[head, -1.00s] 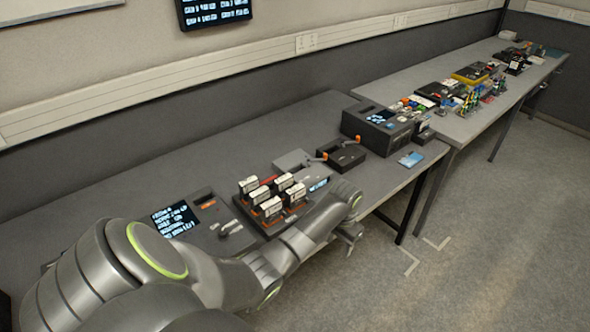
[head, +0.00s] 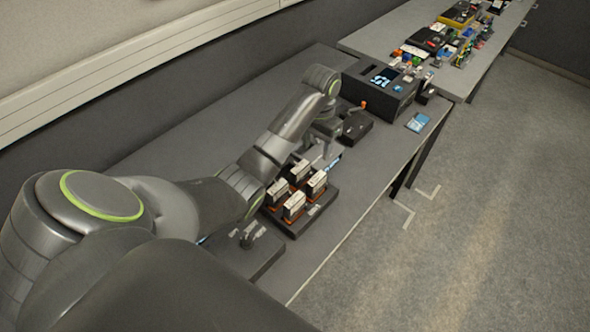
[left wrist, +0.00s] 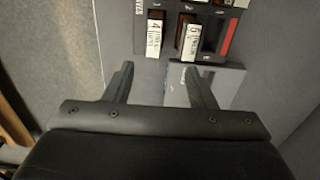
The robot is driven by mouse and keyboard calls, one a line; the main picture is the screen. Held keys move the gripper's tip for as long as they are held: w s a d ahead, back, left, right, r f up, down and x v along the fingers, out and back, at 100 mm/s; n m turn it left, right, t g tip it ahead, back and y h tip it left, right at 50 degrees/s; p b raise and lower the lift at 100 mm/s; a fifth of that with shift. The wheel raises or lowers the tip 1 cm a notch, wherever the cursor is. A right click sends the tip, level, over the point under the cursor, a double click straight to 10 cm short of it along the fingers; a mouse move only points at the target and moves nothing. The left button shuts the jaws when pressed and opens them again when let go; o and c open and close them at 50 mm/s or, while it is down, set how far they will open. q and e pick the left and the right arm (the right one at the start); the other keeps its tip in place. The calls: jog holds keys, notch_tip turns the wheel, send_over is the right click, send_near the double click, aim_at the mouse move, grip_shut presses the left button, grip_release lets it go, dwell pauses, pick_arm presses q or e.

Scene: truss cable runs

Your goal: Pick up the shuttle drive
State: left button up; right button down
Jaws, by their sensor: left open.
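Several upright drives with white labels stand in a dark rack (head: 316,209) on the bench in the head view. I cannot tell which one is the shuttle drive. In the left wrist view, a drive marked 4 (left wrist: 154,37) and one marked 5 (left wrist: 190,40) stand at the rack's edge, beside an empty slot (left wrist: 211,34) with a red strip. My left gripper (left wrist: 158,70) is open and empty, its fingertips just short of these drives in that picture. In the head view, the left gripper (head: 324,146) is above the bench beyond the rack, partly hidden. My right gripper is not in view.
A light grey unit (left wrist: 222,82) lies beside the rack, partly behind a finger. A second bench behind holds many small items.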

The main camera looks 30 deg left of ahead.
pick_arm(q)
jog(key=b, duration=0.7)
send_over(317, 178)
jog(key=f, duration=0.7)
jog(key=shift+a, duration=0.3)
jog(key=f+p, duration=0.1)
jog(key=f, duration=0.2)
jog(key=shift+d+f, duration=0.15)
jog(key=shift+d, duration=0.05)
jog(key=shift+f+p, duration=0.3)
jog(key=shift+f, duration=0.5)
jog(key=shift+f+p, duration=0.7)
jog(key=shift+f, duration=1.65)
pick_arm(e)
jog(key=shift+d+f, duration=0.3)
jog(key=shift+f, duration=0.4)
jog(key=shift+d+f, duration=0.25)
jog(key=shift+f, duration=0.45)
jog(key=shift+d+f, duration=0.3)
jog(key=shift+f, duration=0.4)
pick_arm(q)
grip_shut()
